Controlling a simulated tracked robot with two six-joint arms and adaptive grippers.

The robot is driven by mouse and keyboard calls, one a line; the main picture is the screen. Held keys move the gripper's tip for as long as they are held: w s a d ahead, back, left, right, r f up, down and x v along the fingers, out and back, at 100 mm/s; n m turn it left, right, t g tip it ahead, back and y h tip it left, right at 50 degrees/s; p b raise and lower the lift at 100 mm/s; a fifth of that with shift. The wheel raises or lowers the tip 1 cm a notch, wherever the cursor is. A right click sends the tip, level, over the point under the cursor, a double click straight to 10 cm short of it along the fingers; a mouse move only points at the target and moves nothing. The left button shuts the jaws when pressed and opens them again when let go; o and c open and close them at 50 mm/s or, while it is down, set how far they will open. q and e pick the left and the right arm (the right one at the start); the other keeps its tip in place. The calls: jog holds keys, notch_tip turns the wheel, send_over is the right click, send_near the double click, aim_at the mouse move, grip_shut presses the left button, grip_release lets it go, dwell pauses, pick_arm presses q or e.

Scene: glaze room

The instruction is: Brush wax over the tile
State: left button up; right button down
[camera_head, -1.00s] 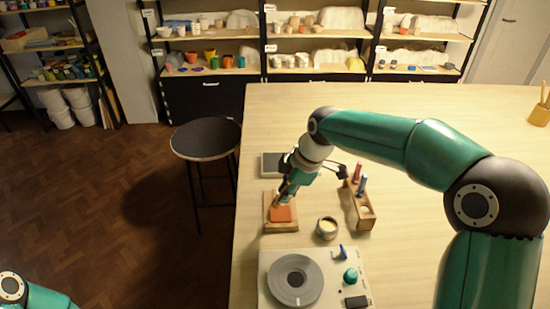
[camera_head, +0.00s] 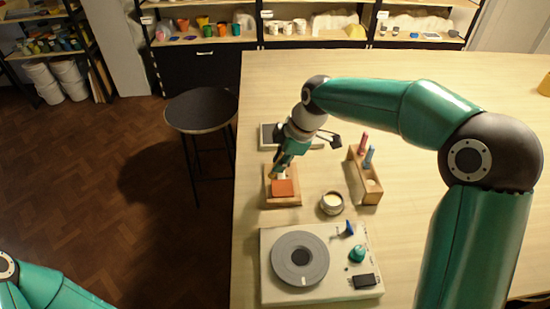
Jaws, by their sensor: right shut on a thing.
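The tile (camera_head: 286,189) is a flat orange-brown square on a wooden board (camera_head: 283,203) near the table's left edge. My right gripper (camera_head: 284,160) is just behind and above it, tilted down and shut on what looks like a brush. A pale tip (camera_head: 281,176) shows below the fingers at the tile's back edge. I cannot tell whether it touches the tile. The handle is mostly hidden by the gripper. A small round pot with pale cream wax (camera_head: 332,203) stands right of the board. My left gripper is out of view; only part of that arm shows at bottom left.
A wooden rack (camera_head: 369,190) with a pink and a blue handle stands right of the tile. A banding wheel unit (camera_head: 300,259) with knobs sits in front. A grey-topped tablet-like thing lies behind the gripper. A stool (camera_head: 201,108) stands left.

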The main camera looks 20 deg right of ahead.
jog(key=shift+s+f, duration=0.1)
jog(key=shift+f, duration=0.05)
jog(key=shift+s+f+b, duration=0.1)
jog(key=shift+f+b, duration=0.25)
jog(key=shift+b, duration=0.2)
jog(key=shift+d+f, duration=0.1)
dwell(0.5)
jog(key=shift+d, duration=0.1)
